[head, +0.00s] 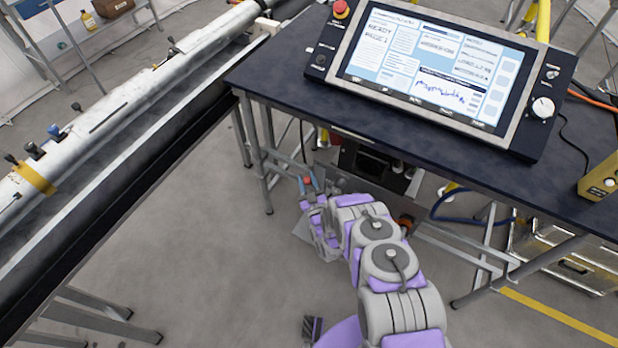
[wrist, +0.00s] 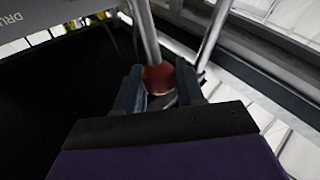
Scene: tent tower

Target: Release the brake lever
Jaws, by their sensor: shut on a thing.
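The brake lever shows in the wrist view as a bare metal rod (wrist: 146,35) with a red knob (wrist: 158,76) at its near end. My gripper (wrist: 159,90) has its two dark fingers on either side of the red knob and is shut on it. In the head view my gripper (head: 309,192) is low beside the front left part of the table, with a small red spot (head: 307,180) at its fingertips. Most of the lever and its mount are hidden or too small to make out there.
A dark table (head: 290,75) with a control console (head: 435,65) stands above and beyond my arm. A long pale tube (head: 110,105) on a dark-sided bench runs along the left. Table legs and a cross frame are close to my gripper. The floor (head: 200,255) between bench and arm is clear.

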